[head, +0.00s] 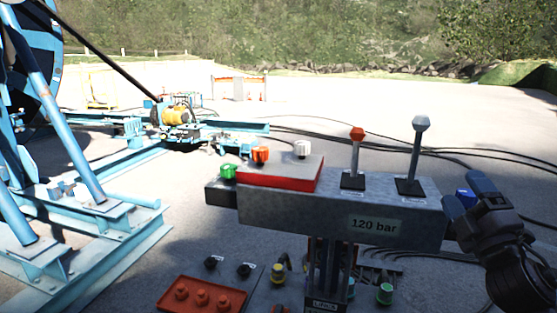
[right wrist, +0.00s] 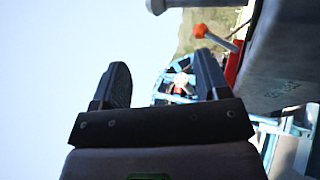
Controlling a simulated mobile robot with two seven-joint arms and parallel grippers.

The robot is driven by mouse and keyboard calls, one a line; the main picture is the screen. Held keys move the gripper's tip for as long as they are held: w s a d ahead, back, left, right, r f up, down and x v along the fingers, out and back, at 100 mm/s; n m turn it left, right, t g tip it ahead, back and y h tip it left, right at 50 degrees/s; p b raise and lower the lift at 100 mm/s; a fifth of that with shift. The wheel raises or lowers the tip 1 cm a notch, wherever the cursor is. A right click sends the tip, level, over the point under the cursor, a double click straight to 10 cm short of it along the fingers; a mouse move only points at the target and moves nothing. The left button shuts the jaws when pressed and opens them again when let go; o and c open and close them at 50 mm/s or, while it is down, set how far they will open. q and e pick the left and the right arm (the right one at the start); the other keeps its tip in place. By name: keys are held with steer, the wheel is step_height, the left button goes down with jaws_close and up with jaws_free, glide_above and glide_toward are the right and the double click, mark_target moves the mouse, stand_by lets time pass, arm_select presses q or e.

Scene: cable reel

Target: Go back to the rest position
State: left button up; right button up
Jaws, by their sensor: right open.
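My right gripper (head: 474,192) is at the right end of the grey control box (head: 275,206) in the head view, close beside it. In the right wrist view its two dark fingers (right wrist: 163,85) stand apart with nothing between them. The box carries an orange-knobbed lever (head: 356,135) and a grey-knobbed lever (head: 420,125), both roughly upright. My left gripper is not in view.
A green knob (head: 229,171), an orange knob (head: 260,154) and a white knob (head: 303,148) sit on the box's left. Below is a panel with a red plate (head: 202,296). A blue steel frame (head: 100,215) stands left. Black cables (head: 340,142) cross the ground behind.

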steer(key=s+d+f+m+g+h, duration=0.1)
steer(key=s+f+m+g+h, duration=0.35)
steer(key=f, duration=0.75)
steer(key=s+f+m+g+h, duration=0.2)
steer(key=s+f+m+g, duration=0.45)
steer(key=f+m, duration=0.4)
steer(key=s+a+f+m+g+y, duration=0.2)
steer(key=s+a+f+g, duration=0.15)
steer(key=s+f, duration=0.4)
steer(key=s+a+f+m+g+y, duration=0.1)
steer(key=s+a+f+g, duration=0.3)
steer(key=s, duration=0.7)
arm_select(q)
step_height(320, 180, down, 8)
steer(key=b, duration=0.7)
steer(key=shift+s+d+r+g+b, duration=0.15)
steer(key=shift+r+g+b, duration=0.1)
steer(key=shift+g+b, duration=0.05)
arm_select(e)
steer(key=w+f+t, duration=0.3)
steer(key=f, duration=0.6)
steer(key=w+f+t+y, duration=0.1)
steer(key=w+f+t, duration=0.2)
steer(key=f, duration=0.7)
steer(key=shift+w+n, duration=0.2)
steer(key=shift+n, duration=0.2)
steer(key=shift+d, duration=0.1)
